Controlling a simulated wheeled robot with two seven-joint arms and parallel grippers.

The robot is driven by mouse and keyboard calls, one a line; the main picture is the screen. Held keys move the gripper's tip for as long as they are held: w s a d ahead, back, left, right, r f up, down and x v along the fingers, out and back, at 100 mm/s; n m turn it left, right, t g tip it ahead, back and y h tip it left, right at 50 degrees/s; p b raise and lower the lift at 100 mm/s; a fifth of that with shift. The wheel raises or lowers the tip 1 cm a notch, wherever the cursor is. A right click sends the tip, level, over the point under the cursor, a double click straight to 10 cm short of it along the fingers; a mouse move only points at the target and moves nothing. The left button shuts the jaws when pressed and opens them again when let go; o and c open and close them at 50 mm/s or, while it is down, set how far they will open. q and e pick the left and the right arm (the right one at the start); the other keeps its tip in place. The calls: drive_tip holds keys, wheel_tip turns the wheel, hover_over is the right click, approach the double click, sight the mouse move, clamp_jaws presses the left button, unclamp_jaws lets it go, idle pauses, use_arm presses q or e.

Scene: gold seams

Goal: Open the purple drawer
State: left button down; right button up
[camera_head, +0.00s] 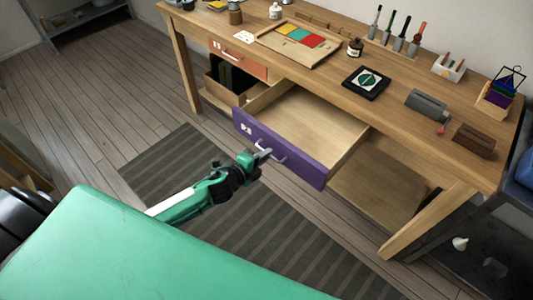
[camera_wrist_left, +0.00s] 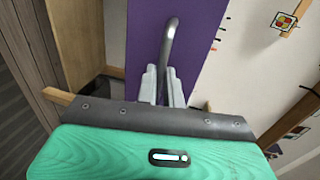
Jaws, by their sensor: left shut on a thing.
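The purple drawer (camera_head: 283,147) is pulled well out of the workbench, and its pale wooden inside (camera_head: 310,120) shows empty. Its front also shows in the left wrist view (camera_wrist_left: 200,45). My left gripper (camera_head: 266,153) is shut on the metal handle (camera_wrist_left: 171,38) of the purple drawer. In the left wrist view the fingers (camera_wrist_left: 162,82) close around one end of the curved bar. My right gripper is not in view.
An orange drawer (camera_head: 238,58) sits to the left, above a wooden box (camera_head: 226,91). A striped rug (camera_head: 190,165) lies on the floor.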

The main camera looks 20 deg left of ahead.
use_arm(q)
drive_tip(key=c, duration=1.5)
unclamp_jaws()
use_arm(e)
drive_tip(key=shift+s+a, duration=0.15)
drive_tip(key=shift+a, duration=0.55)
use_arm(q)
drive_tip(key=shift+s, duration=0.1)
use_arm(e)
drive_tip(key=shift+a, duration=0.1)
